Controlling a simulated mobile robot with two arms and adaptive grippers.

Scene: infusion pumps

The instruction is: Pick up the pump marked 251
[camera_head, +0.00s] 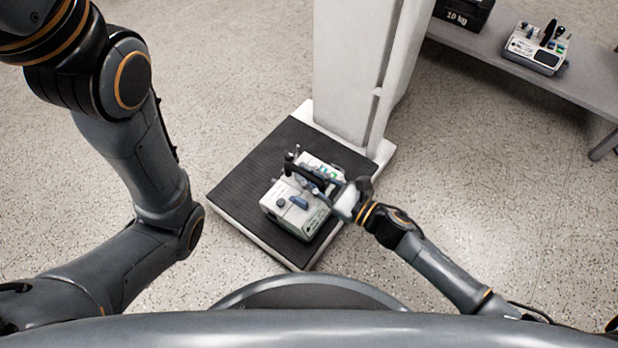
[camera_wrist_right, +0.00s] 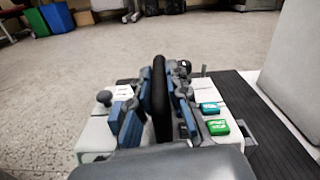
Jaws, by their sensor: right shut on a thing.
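A white and grey infusion pump (camera_head: 295,213) rests on the black mat of a scale platform (camera_head: 250,173) in the head view. Its number cannot be read. My right gripper (camera_head: 318,178) is over the pump and shut on its black handle. In the right wrist view, the blue-padded fingers of the right gripper (camera_wrist_right: 158,105) close on both sides of the black handle (camera_wrist_right: 161,100).
A white column (camera_head: 345,70) rises at the back of the platform. A second pump (camera_head: 535,50) stands on a grey bench (camera_head: 590,85) at the upper right, beside a black 10 kg box (camera_head: 463,12). Open speckled floor surrounds the platform.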

